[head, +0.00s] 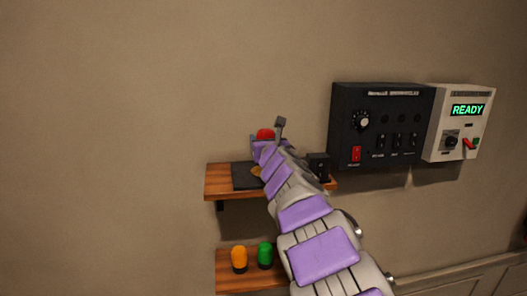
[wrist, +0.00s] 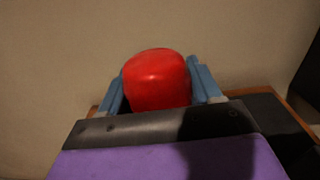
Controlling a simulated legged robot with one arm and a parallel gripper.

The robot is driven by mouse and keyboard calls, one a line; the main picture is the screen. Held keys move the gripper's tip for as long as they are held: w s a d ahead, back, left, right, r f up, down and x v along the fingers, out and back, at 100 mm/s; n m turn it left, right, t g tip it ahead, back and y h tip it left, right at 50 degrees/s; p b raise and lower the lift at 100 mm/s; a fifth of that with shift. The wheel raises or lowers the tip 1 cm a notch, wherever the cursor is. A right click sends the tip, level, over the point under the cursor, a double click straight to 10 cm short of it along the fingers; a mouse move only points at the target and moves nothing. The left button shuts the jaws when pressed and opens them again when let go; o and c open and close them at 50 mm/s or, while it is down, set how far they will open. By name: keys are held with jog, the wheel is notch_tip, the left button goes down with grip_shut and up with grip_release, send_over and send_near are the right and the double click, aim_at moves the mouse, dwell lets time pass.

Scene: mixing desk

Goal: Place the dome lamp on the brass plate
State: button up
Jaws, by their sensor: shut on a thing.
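A red dome lamp (head: 265,134) shows just beyond the end of my arm in the head view, over the upper shelf. It fills the middle of the wrist view (wrist: 157,80), between the blue fingers of my gripper (wrist: 160,85), which is shut on it. The lamp's lower part is hidden by my wrist. A small brass-coloured patch (head: 257,170), which looks like the brass plate, shows on a black pad (head: 243,181) on the upper shelf. My arm hides most of it. I cannot tell the gap between lamp and plate.
The wooden upper shelf (head: 217,184) carries the pad. An orange lamp (head: 239,259) and a green lamp (head: 265,255) stand on the lower shelf (head: 235,284). A black control panel (head: 383,128) and a white box (head: 465,128) reading READY are on the wall at right. The wall at left is clear.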

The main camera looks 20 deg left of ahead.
notch_tip(320, 180, down, 4)
jog(key=shift+a+r+b, duration=0.15)
jog(key=shift+r+b, duration=0.1)
jog(key=shift+b, duration=0.75)
jog(key=shift+a+f, duration=0.1)
jog(key=shift+a, duration=0.1)
jog(key=o, duration=1.2)
jog(key=shift+s+d, duration=0.2)
jog(key=shift+d, duration=0.05)
jog(key=b+v, duration=0.1)
jog(key=v, duration=1)
jog(key=shift+s+d+b, duration=0.2)
jog(key=shift+s+b, duration=0.1)
